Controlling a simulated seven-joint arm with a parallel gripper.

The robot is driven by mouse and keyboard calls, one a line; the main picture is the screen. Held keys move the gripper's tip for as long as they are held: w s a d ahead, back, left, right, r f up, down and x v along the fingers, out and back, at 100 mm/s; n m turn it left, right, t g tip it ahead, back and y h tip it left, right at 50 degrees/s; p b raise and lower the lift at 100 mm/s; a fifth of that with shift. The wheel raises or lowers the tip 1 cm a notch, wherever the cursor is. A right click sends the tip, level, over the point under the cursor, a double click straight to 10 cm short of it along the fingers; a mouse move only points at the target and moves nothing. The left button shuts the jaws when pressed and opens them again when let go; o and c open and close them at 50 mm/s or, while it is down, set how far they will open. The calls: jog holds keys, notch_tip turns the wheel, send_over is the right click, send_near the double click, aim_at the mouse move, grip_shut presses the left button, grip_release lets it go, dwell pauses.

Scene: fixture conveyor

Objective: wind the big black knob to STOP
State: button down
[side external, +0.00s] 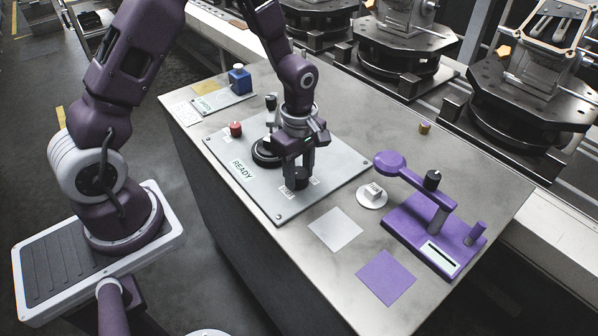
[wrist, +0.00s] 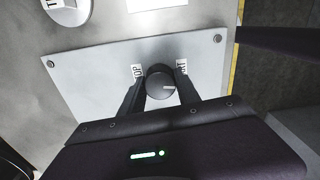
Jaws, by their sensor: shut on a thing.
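A round black knob (side external: 301,176) stands near the front corner of the grey READY panel (side external: 240,190). My gripper (side external: 300,165) points down over it. In the wrist view the knob (wrist: 161,83) sits between the two fingers of my gripper (wrist: 160,90), which is shut on it. A white pointer line on the knob's top points right in that view. Two small white labels flank the knob: the left label (wrist: 137,71) seems to end in "OP", and the right label (wrist: 181,67) is partly cut by a finger. The pointer is not aimed at the left label.
On the panel are a red button (side external: 235,129), a small black knob (side external: 271,102) and a wide black disc (side external: 263,154) partly hidden by my gripper. A purple fixture (side external: 425,235) and a white disc (side external: 371,197) stand to the right. A blue block (side external: 240,80) is behind.

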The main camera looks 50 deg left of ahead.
jog(key=m, duration=0.9)
jog(key=shift+m, duration=0.4)
jog(key=m, duration=0.4)
jog(key=shift+w+m, duration=0.1)
jog(key=shift+m, duration=0.2)
jog(key=m, duration=0.4)
jog(key=shift+m, duration=0.3)
jog(key=m, duration=1.2)
jog(key=shift+m, duration=0.3)
jog(key=m, duration=0.4)
jog(key=shift+d, duration=0.1)
jog(key=shift+m, duration=0.3)
